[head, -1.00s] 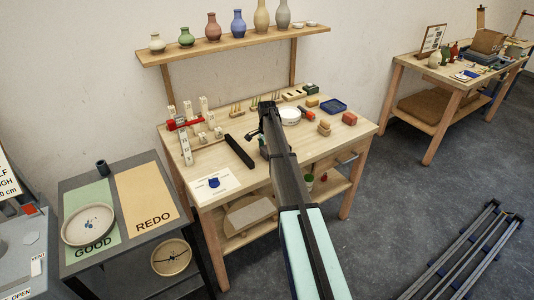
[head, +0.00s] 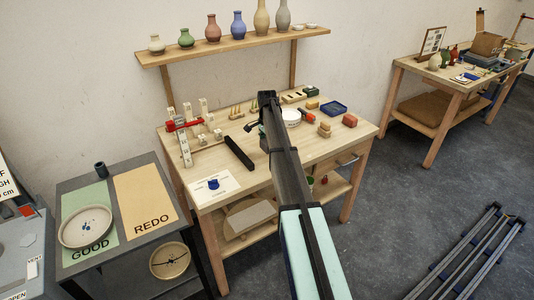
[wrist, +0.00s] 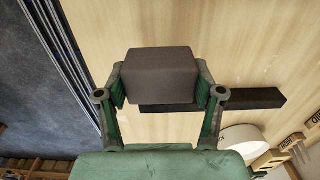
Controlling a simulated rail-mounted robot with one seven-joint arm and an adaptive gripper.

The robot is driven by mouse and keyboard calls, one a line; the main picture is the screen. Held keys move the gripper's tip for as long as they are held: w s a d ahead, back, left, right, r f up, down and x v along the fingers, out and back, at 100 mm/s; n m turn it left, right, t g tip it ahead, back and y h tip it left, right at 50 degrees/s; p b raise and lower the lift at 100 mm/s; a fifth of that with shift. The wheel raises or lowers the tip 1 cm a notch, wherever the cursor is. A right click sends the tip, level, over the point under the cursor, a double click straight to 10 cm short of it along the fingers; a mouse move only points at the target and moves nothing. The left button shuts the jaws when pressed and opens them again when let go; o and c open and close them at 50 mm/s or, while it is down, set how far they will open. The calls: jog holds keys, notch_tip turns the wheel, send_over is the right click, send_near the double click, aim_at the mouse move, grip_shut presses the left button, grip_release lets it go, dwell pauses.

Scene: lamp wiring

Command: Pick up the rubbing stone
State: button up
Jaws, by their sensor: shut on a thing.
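The rubbing stone is a dark grey-brown block (wrist: 160,68) with rounded edges, in the upper middle of the wrist view. My gripper (wrist: 160,88) is shut on it, with one green-and-grey finger against each side. The stone overlaps part of a long black bar (wrist: 262,98) lying on the wooden bench top. In the head view my gripper (head: 258,124) is over the middle of the workbench (head: 300,162), right of the black bar (head: 239,152). The stone cannot be made out there behind my arm. Its exact height above the bench is hard to tell.
A white bowl (head: 291,117) stands just right of my gripper. A shelf of vases (head: 235,42) hangs above.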

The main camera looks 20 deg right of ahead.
notch_tip(320, 180, up, 15)
jog(key=b, duration=0.3)
jog(key=o, duration=0.3)
